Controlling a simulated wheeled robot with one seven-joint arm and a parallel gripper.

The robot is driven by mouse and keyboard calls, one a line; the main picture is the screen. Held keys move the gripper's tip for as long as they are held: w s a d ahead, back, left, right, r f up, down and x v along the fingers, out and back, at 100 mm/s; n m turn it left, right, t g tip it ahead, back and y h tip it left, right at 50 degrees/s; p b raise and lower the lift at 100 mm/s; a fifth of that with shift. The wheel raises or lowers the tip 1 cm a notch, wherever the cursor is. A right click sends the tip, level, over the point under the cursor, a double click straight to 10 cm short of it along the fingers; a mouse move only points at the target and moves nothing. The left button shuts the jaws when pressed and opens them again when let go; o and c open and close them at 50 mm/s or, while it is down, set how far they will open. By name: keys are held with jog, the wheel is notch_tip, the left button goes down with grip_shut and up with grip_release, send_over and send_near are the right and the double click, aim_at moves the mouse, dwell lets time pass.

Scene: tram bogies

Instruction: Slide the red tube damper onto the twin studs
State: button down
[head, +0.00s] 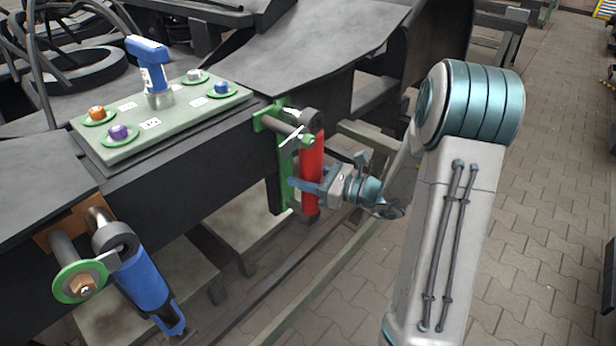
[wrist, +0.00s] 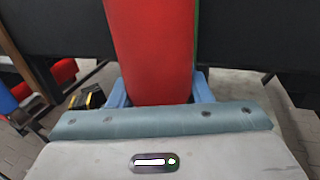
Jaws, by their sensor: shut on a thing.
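The red tube damper (head: 312,158) hangs upright with a dark eye (head: 311,119) at its top. My gripper (head: 304,186) is shut on its lower half, with blue fingers on either side. In the wrist view the red tube (wrist: 152,45) stands between the blue fingers (wrist: 160,88). The green bracket (head: 284,165) is on the dark frame just left of the damper. Its upper stud (head: 279,123) points toward the damper's top, with a pale lever and green tip by the eye. I cannot tell whether the eye is around a stud. The lower stud is hidden.
A blue damper (head: 143,278) hangs at the orange bracket (head: 70,225), lower left. A green tray (head: 165,120) on the frame holds a blue tool (head: 150,65) and several coloured fasteners. Pale rails run below the frame. Paved floor (head: 560,200) is clear at right.

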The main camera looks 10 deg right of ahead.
jog(key=shift+w+a+r, duration=0.1)
jog(key=shift+r, duration=0.05)
jog(key=c, duration=0.7)
grip_release()
jog(key=shift+o, duration=0.2)
jog(key=shift+f, duration=0.2)
jog(key=v, duration=1.3)
jog(key=shift+d, duration=0.35)
jog(key=shift+r, duration=0.1)
